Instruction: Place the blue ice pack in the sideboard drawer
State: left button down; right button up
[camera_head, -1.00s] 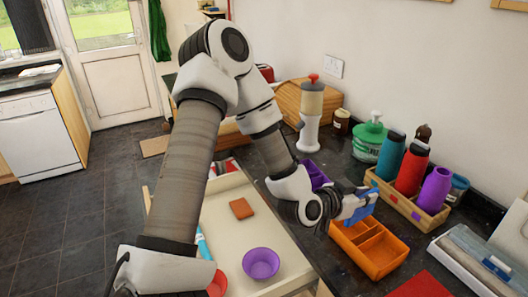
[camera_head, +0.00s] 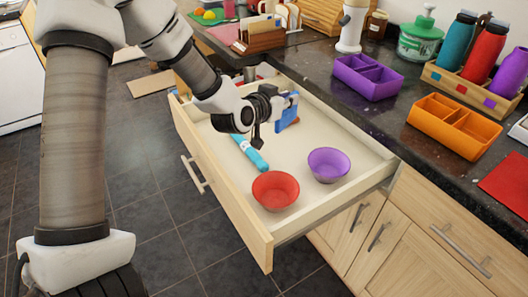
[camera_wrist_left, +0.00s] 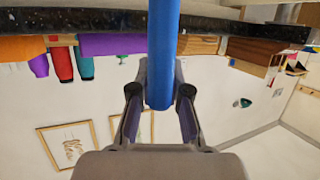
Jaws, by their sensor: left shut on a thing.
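My left gripper (camera_head: 270,108) is shut on the blue ice pack (camera_head: 288,106) and holds it over the open sideboard drawer (camera_head: 222,187). The pack also shows edge-on in the left wrist view (camera_wrist_left: 162,60), between the two fingers. The drawer is pulled out below the dark counter. In it are a red bowl (camera_head: 275,190) and a purple bowl (camera_head: 328,164) near the front end, and a light blue stick-shaped thing (camera_head: 250,154) below the gripper. A brown item, partly hidden by the pack, shows behind it. My right gripper is not in view.
On the counter (camera_head: 395,125) stand a purple divided tray (camera_head: 367,76), an orange divided tray (camera_head: 455,124), a wooden crate (camera_head: 470,91) with bottles, a green-lidded jar (camera_head: 420,40) and a wooden letter rack (camera_head: 259,40). The drawer floor around the bowls has bare room.

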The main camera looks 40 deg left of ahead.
pick_arm(q)
notch_tip(320, 180, down, 10)
jog(key=shift+d+f+b, duration=0.1)
jog(key=shift+d+b, duration=0.05)
jog(key=shift+b, duration=0.5)
jog(key=shift+w+f, duration=0.1)
jog(key=shift+f, duration=0.05)
jog(key=shift+f, duration=0.1)
jog(key=c, duration=1.1)
grip_release()
jog(key=shift+c, duration=0.2)
